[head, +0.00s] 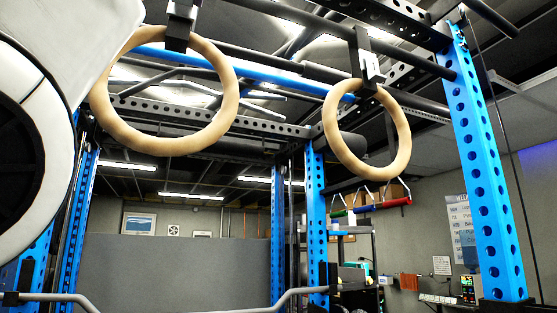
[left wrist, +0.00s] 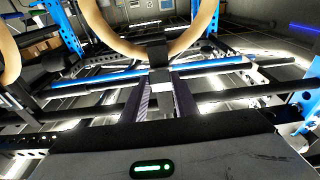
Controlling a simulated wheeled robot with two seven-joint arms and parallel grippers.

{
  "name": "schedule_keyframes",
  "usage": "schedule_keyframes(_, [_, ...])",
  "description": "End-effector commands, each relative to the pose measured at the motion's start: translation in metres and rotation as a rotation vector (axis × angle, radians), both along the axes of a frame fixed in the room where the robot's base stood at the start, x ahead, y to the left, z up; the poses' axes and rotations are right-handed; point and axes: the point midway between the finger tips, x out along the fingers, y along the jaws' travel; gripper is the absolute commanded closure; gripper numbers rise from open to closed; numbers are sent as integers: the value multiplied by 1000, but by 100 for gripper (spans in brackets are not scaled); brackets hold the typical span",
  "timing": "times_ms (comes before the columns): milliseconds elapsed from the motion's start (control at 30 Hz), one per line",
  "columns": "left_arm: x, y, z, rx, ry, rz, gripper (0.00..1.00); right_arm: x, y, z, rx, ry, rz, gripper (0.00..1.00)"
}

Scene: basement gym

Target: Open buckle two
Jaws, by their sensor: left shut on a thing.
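Two wooden rings hang on dark straps with buckles. In the head view, the left ring (head: 230,100) hangs below a dark buckle (head: 181,14) cut by the top edge. The right ring (head: 335,125) hangs below a black and silver buckle (head: 371,68). The left wrist view looks upside down. There my left gripper (left wrist: 160,88) is shut on the strap or buckle of the near ring (left wrist: 105,38); which part lies between the fingers is unclear. The other ring (left wrist: 8,60) is at the left edge. I cannot tell whether either buckle is open. My right gripper is not in view.
A blue perforated post (head: 482,160) stands at the right, with more blue posts (head: 316,200) behind. Dark bars and a blue bar (head: 270,66) cross overhead near the rings. A grey panel (head: 180,270) stands behind. The space below the rings looks clear.

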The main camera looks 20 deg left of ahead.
Motion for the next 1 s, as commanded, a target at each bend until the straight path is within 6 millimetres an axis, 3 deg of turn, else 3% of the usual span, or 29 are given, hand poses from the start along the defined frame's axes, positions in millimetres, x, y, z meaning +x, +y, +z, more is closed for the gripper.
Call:
schedule_keyframes(33, [0,0,0,0,-1,-1,72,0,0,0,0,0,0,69])
schedule_keyframes(133, [0,0,0,0,-1,-1,55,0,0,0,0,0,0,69])
schedule_keyframes(533, [-6,-5,-1,1,-3,-1,55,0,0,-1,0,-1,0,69])
schedule_keyframes(1000, [-68,-58,-14,3,-3,-1,55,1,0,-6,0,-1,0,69])
